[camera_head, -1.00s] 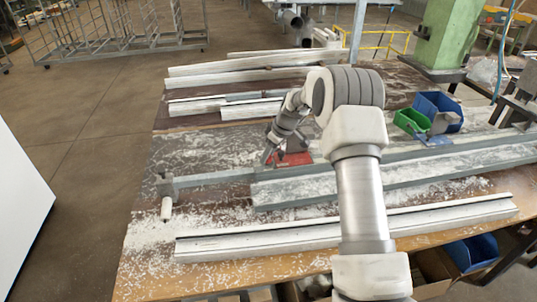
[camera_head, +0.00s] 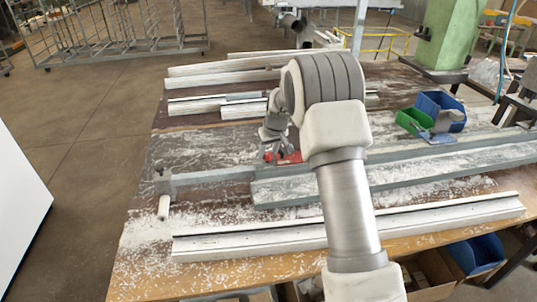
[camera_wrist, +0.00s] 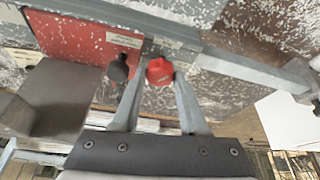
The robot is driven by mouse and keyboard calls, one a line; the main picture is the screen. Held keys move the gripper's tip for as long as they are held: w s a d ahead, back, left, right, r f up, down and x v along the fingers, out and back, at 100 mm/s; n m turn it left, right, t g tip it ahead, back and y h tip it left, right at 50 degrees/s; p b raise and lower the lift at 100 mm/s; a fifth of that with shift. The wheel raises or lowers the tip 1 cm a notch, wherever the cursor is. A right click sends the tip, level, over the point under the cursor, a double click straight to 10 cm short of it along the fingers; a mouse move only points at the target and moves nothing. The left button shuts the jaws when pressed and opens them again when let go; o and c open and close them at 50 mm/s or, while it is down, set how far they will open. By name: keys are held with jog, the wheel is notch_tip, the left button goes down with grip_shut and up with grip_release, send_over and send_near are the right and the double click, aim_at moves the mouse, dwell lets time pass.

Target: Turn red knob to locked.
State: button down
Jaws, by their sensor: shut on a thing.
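The red knob (camera_wrist: 160,71) sits between the fingertips of my gripper (camera_wrist: 159,82) in the wrist view, and the fingers are shut on it. Its marking and turn position are hard to read. A black knob (camera_wrist: 118,69) stands just left of it, beside the left finger. A red plate (camera_wrist: 75,42) with white labels lies next to the knobs on a grey metal rail. In the head view, my gripper (camera_head: 269,153) is down at the red plate (camera_head: 291,158), and my wrist partly covers it.
A long grey rail (camera_head: 215,176) runs across the dusty bench (camera_head: 140,255). White profiles (camera_head: 250,240) lie in front and behind. Green (camera_head: 412,121) and blue (camera_head: 440,105) bins stand to the right. A dark grey block (camera_wrist: 62,98) is left of my gripper.

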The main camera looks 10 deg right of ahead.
jog(key=m, duration=0.1)
jog(key=m+h, duration=0.1)
jog(key=m, duration=0.1)
jog(key=m+h, duration=0.1)
jog(key=m, duration=0.1)
jog(key=shift+a, duration=0.25)
jog(key=m+h, duration=0.1)
jog(key=m, duration=0.2)
jog(key=m+g+h, duration=0.1)
jog(key=m, duration=0.2)
jog(key=shift+p, duration=0.4)
jog(key=shift+g, duration=0.3)
jog(key=shift+c, duration=2.2)
grip_release()
jog(key=shift+w, duration=0.1)
jog(key=v, duration=1.7)
